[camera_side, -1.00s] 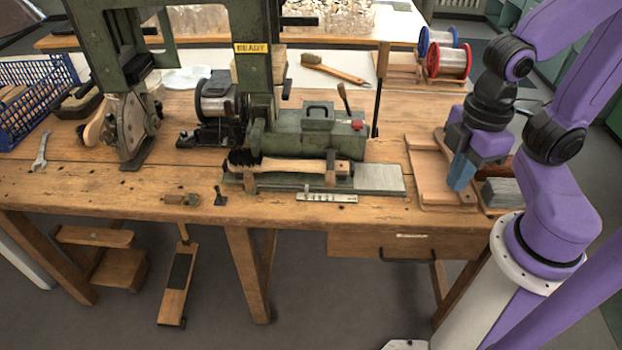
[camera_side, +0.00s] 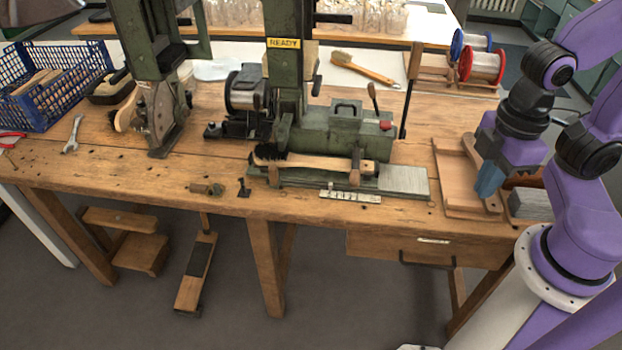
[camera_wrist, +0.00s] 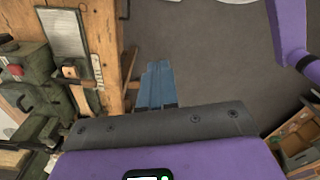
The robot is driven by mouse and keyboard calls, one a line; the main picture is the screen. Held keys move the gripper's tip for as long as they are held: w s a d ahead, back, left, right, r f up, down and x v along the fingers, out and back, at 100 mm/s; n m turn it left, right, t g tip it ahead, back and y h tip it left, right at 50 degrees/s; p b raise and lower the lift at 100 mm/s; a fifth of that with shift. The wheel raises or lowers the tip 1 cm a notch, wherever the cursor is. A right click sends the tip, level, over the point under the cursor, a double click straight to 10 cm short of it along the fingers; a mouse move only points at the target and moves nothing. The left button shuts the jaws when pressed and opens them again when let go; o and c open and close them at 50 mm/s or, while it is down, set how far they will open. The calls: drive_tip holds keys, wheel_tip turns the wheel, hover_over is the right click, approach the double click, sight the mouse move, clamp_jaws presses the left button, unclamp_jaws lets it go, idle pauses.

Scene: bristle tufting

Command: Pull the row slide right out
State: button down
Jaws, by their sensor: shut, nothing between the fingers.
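My gripper (camera_side: 488,182) hangs at the right end of the bench, by the wooden tray, with its blue fingers together and nothing between them. In the wrist view the closed fingers (camera_wrist: 157,85) show against the floor beyond the bench edge. The green machine (camera_side: 340,135) stands mid-bench. On its low bed a wooden-handled brush (camera_side: 320,163) lies in a holder. A flat grey metal plate (camera_side: 404,179) extends right from the bed; it also shows in the wrist view (camera_wrist: 62,33). I cannot tell for certain which part is the row slide. My gripper is well right of the plate, apart from it.
A pale marked strip (camera_side: 350,197) lies along the bench front. The wooden tray (camera_side: 452,185) and a grey block (camera_side: 528,203) are near my gripper. A thin black post (camera_side: 408,100) stands behind the plate. A drawer handle (camera_side: 428,262) juts out below.

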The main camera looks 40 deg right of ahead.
drive_tip(key=c, duration=1.4)
unclamp_jaws()
drive_tip(key=o, duration=0.4)
drive_tip(key=shift+w+a, duration=0.2)
drive_tip(key=shift+w, duration=0.15)
drive_tip(key=shift+o, duration=0.2)
drive_tip(key=w+a+f+n+t+h, duration=0.25)
drive_tip(key=w+a+n+h, duration=0.2)
drive_tip(key=w+a, duration=0.55)
drive_tip(key=w+a+f+n+t+h, duration=0.25)
drive_tip(key=w+a+f+h, duration=0.35)
drive_tip(key=w, duration=0.7)
drive_tip(key=n+t+h, duration=0.3)
drive_tip(key=n+t, duration=0.4)
drive_tip(key=t, duration=0.1)
approach(272, 171)
drive_tip(key=x, duration=1.1)
drive_tip(key=shift+w, duration=0.1)
